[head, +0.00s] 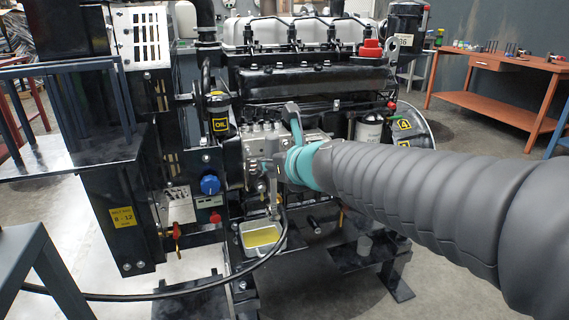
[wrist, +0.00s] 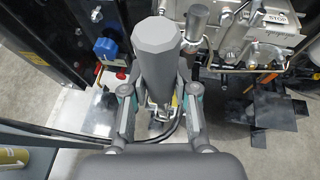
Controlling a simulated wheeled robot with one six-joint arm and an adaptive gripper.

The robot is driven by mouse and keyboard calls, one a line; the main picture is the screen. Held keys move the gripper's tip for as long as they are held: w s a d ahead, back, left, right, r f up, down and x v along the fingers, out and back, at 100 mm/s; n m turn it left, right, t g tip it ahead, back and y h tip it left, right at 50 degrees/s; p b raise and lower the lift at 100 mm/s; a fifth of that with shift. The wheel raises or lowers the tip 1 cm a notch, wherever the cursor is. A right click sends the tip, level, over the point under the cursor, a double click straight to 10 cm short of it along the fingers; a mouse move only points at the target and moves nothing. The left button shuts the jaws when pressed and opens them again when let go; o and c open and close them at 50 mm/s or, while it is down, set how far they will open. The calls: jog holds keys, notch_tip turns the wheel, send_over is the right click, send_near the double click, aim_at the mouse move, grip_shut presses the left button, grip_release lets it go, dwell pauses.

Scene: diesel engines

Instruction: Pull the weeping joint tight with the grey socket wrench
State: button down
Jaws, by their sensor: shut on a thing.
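My gripper (wrist: 158,98) is shut on the grey socket wrench (wrist: 155,50), gripped by its thick faceted handle between the two fingers. The handle's end faces the wrist camera and hides the wrench's lower part. In the head view my gripper (head: 274,167) is in front of the metal pump block (head: 250,148) on the engine's side. A grey upright piece (head: 293,118) rises there; I cannot tell whether it is the wrench. The weeping joint cannot be made out; whether the socket sits on it is hidden. A tray (head: 246,249) with yellow liquid stands below.
A blue knob (head: 210,185) and a red-handled valve (head: 177,232) are left of the pump. A black hose (head: 180,295) curves low in front. A black filter housing marked OIL (head: 218,108) stands above left.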

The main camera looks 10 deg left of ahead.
jog(key=w+a, duration=0.2)
jog(key=w, duration=0.1)
jog(key=w+a, duration=0.1)
jog(key=shift+w+r, duration=0.1)
jog(key=shift+w, duration=0.25)
jog(key=shift+w+r+p, duration=0.1)
jog(key=shift+r+p, duration=0.05)
jog(key=shift+p, duration=0.3)
jog(key=shift+w+a, duration=0.3)
jog(key=shift+w, duration=0.2)
dwell(0.7)
jog(key=shift+w+a, duration=0.2)
jog(key=shift+w, duration=0.1)
jog(key=shift+w+a+p, duration=0.15)
jog(key=shift+w+p, duration=0.1)
jog(key=shift+p, duration=0.05)
dwell(1.0)
